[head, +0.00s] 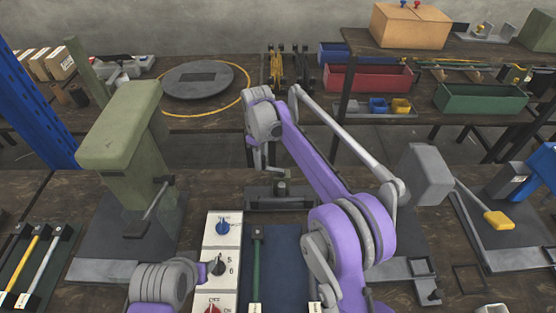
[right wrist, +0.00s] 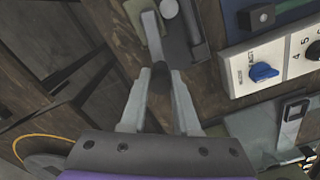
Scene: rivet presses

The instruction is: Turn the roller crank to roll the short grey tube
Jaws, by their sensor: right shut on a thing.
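The grey roller device (head: 285,197) stands on the bench at the centre of the head view, behind the blue mat. My right gripper (head: 262,165) reaches down from above at its left. In the right wrist view the right gripper (right wrist: 160,84) is shut on the dark crank handle (right wrist: 160,72), with the light grey crank arm (right wrist: 151,28) leading away from it. I cannot pick out the short grey tube with certainty. My left arm shows at the lower left of the head view, but its gripper fingers do not.
A white control panel with a blue knob (head: 222,227) stands left of the blue mat (head: 284,260). A green press (head: 120,130) stands at left; a grey press with a yellow-ended lever (head: 499,220) is at right. Behind are a round grey plate (head: 198,80) and a red bin (head: 367,78).

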